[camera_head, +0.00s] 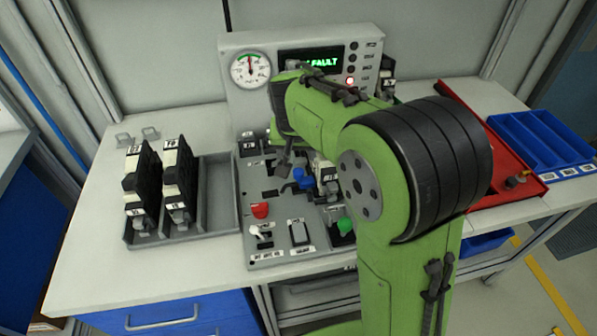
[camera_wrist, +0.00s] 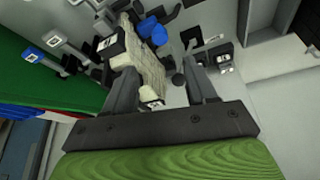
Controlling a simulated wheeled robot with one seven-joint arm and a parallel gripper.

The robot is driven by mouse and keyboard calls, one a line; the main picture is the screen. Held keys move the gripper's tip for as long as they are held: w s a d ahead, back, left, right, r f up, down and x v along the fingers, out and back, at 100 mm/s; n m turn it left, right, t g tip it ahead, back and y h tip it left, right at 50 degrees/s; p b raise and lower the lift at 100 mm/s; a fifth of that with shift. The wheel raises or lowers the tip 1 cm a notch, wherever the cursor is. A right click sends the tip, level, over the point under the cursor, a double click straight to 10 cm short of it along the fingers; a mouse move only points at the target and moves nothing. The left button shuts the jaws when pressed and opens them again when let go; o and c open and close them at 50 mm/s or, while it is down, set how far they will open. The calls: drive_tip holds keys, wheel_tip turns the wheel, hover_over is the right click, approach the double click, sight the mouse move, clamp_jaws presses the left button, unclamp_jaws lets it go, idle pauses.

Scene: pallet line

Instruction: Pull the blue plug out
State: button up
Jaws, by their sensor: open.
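The blue plug (camera_head: 302,179) stands in the grey control panel (camera_head: 283,205), left of my arm in the head view. In the wrist view the blue plug (camera_wrist: 153,31) shows beyond the fingertips, near a pale ribbed block. My gripper (camera_wrist: 163,70) is open, and I see nothing held between its fingers. In the head view my gripper (camera_head: 284,158) is just above and to the left of the plug, partly hidden by my green arm. The fingers appear apart from the plug.
The panel also carries a red button (camera_head: 260,210), a green knob (camera_head: 345,226) and a white lever (camera_head: 256,232). A display reading FAULT (camera_head: 322,62) and a dial (camera_head: 250,68) stand behind. A grey tray (camera_head: 218,200) with black modules lies left; a red tray (camera_head: 530,190) lies right.

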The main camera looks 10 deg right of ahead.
sight(298, 172)
drive_tip(key=b+x, duration=0.2)
drive_tip(key=x, duration=1)
drive_tip(key=shift+f, duration=0.1)
clamp_jaws()
